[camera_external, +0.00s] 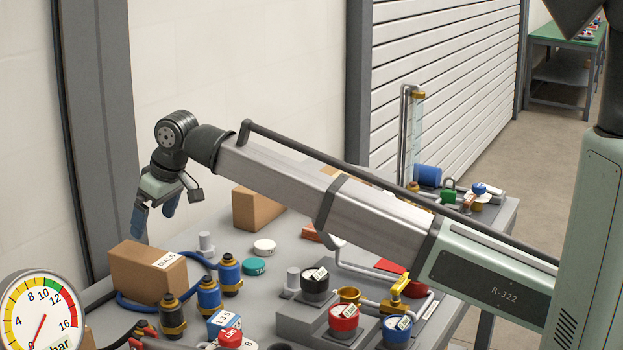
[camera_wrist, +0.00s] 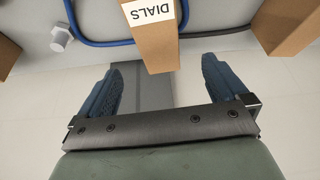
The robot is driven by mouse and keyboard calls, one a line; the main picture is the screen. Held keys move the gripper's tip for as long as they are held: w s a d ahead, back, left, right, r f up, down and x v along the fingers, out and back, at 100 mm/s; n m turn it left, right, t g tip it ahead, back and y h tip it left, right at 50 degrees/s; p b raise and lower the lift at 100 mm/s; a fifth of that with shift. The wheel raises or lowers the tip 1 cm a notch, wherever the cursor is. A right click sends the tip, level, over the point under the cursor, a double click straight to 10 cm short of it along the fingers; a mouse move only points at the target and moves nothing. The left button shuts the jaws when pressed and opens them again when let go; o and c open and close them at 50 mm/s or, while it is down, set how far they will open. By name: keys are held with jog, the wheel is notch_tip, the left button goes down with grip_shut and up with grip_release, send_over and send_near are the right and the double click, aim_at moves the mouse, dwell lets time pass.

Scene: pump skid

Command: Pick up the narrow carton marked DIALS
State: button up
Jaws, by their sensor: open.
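The narrow carton marked DIALS (camera_external: 148,272) is a brown cardboard box with a white label on top. It sits at the table's far left edge in the external view. In the wrist view the carton (camera_wrist: 153,45) lies ahead of my gripper, between the lines of its two fingers, label upside down. My gripper (camera_external: 153,220) is above and behind the carton, fingers pointing down. In the wrist view my gripper (camera_wrist: 160,85) has its blue fingers spread wide with nothing between them. The carton's lower part is partly hidden by the blue hose in the external view.
A second brown carton (camera_external: 257,208) stands further back; a carton also shows at the right in the wrist view (camera_wrist: 287,25). A blue hose (camera_external: 130,304) curves around the DIALS carton. Blue-and-black fittings (camera_external: 208,294) stand to its right. A grey bolt (camera_wrist: 61,38) is left of it in the wrist view.

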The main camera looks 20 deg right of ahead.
aim_at(146, 254)
jog(key=x, duration=1.2)
jog(key=shift+w+f, duration=0.3)
jog(key=shift+f, duration=0.3)
jog(key=shift+f, duration=0.25)
jog(key=c, duration=1.2)
jog(key=shift+r, duration=0.1)
jog(key=shift+c, duration=0.2)
